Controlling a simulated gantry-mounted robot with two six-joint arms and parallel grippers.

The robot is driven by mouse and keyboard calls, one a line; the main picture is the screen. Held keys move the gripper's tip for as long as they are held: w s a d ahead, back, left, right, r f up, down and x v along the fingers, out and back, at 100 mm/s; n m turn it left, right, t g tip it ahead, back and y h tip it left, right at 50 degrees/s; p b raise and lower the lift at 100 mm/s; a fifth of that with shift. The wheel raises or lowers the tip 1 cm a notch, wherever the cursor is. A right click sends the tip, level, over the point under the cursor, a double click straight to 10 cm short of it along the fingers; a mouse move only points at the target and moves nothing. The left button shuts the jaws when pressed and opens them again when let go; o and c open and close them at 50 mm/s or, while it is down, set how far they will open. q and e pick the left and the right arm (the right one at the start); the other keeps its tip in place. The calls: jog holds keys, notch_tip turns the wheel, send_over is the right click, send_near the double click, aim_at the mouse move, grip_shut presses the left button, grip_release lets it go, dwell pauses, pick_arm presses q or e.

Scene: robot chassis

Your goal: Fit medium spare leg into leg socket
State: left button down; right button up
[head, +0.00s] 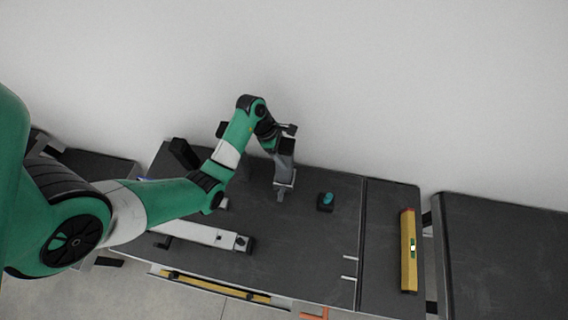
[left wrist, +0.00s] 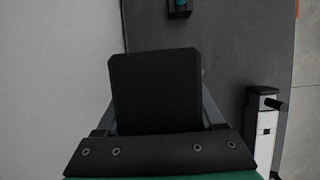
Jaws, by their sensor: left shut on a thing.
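My left gripper (head: 283,186) is above the dark bench, left of the teal-topped block. It is shut on a small grey piece (head: 281,197), likely the medium spare leg, mostly hidden by the fingers. In the left wrist view a broad dark plate (left wrist: 155,90) covers the middle and hides the fingertips. A long white bar (head: 195,232) with a black end piece (head: 243,243) lies on the bench, nearer the front edge; its end also shows in the left wrist view (left wrist: 264,135). I cannot make out the leg socket. My right gripper is not in view.
A small black block with a teal top (head: 326,200) stands right of my gripper. A yellow level (head: 409,250) lies on the right section of the bench (head: 310,245). Another yellow bar (head: 215,284) is along the front. A pale wall rises behind.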

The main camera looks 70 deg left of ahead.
pick_arm(q)
jog(key=shift+w+f+b, duration=0.1)
jog(key=shift+f+b, duration=0.4)
jog(key=shift+f, duration=2.05)
grip_release()
jog(key=p+v, duration=0.3)
jog(key=v, duration=0.9)
